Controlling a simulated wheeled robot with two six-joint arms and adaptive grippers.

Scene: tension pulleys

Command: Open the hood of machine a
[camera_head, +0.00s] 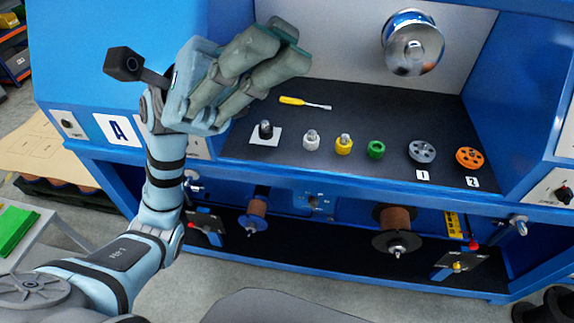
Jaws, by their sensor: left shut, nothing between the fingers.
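I cannot clearly make out a hood as a separate part. My left gripper (288,48) is shut and empty, in front of the upper left of the recess. It hides part of the blue left side and the back wall. I cannot tell whether it touches the machine. My right gripper is out of view.
A shiny metal pulley (412,45) is on the back wall. A yellow screwdriver (303,102), several small knobs and two wheels, grey (422,151) and orange (469,158), lie on the shelf. Copper spools (396,222) hang below. A table with green items (14,228) is at left.

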